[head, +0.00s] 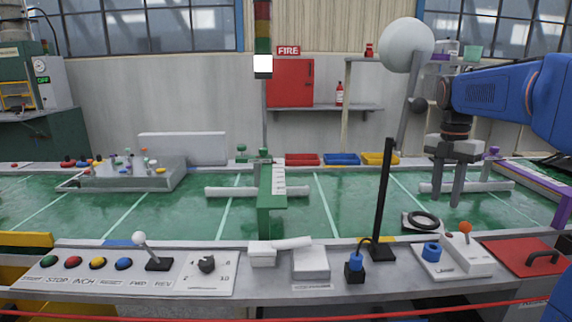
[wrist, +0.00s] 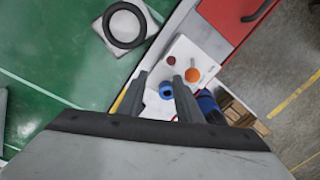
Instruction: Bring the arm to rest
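My blue arm (head: 500,95) reaches in from the right in the head view, raised above the right part of the bench. My gripper (head: 447,203) points down with its two dark fingers apart and nothing between them. In the wrist view my gripper (wrist: 162,80) is also open. A blue ring (wrist: 166,91) on a white panel shows below, between the fingers in the picture. The same blue ring (head: 431,250) sits beside an orange-topped lever (head: 465,228) in the head view. The fingers appear clear of these things.
A black ring (head: 424,229) lies on a pad near the gripper. A tall black post (head: 383,195) stands left of it. A red panel (head: 528,256) with a black handle is at the right. A red line (head: 300,317) crosses the front. Green surface left of the post is partly clear.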

